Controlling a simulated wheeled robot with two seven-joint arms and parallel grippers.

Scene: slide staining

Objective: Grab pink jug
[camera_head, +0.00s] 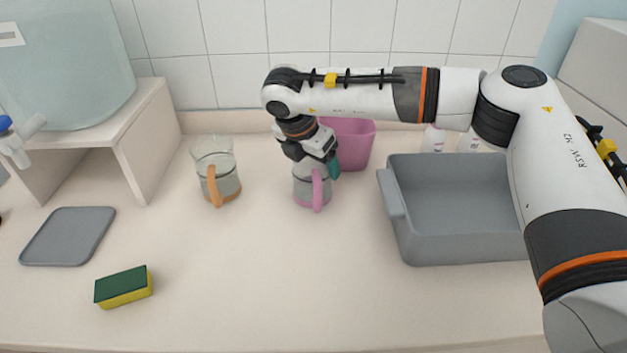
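The pink jug (318,193) is a clear vessel with a pink handle facing the front, standing upright on the counter near the middle. My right gripper (325,168) points down at the jug's top, and a teal fingertip shows at the right side of its rim. The gripper's body hides the jug's upper part and the other fingertip, so I cannot tell whether the fingers are closed on it. My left gripper is not in view.
A similar jug with an orange handle (222,182) stands to the left. A pink bin (358,145) is close behind the pink jug. A grey basin (455,250) is at right. A sponge (123,288) and grey tray (66,237) lie at left. The front middle counter is clear.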

